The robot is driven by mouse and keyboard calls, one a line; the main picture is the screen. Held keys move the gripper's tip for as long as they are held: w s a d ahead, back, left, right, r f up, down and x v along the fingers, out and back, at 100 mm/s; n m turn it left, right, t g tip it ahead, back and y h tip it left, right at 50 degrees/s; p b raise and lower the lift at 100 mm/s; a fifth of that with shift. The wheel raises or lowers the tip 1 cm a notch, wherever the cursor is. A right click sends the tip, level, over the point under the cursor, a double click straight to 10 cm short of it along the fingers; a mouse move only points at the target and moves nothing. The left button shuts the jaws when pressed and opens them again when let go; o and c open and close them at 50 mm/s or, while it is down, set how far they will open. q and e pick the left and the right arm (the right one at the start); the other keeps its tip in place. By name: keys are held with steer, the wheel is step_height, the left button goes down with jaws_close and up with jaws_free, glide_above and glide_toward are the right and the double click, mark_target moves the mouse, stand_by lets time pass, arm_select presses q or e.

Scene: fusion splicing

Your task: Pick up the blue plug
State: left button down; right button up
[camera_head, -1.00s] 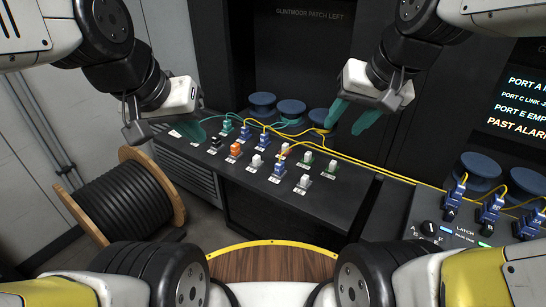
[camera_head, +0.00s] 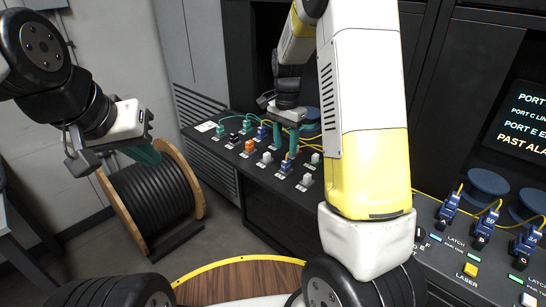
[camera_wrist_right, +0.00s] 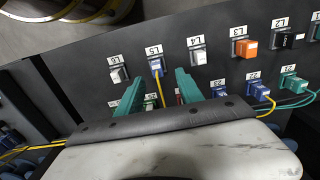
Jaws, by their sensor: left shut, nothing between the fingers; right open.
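A blue plug (camera_wrist_right: 156,66) with a yellow cable sits in the socket labelled L5 on the black panel. It also shows in the head view (camera_head: 285,167). My right gripper (camera_wrist_right: 159,90) is open, with one teal finger on each side of the yellow cable. The plug lies just beyond the fingertips in the wrist view, and I cannot tell whether they touch it. In the head view, my right gripper (camera_head: 286,138) is over the panel beside this plug. My left gripper (camera_head: 146,153) is shut and empty, in the air left of the panel.
White plugs (camera_wrist_right: 197,54) and an orange plug (camera_wrist_right: 243,47) share the row. More blue plugs (camera_wrist_right: 258,89) sit in the other row, with yellow and teal cables nearby. A cable reel (camera_head: 152,200) stands left of the panel. Several blue plugs (camera_head: 482,227) are on the right console.

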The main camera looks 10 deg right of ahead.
mark_target(286, 161)
steer(key=f, duration=0.6)
steer(key=shift+s+d+f, duration=0.1)
steer(key=shift+s+f, duration=0.15)
steer(key=shift+f, duration=0.05)
jaws_close()
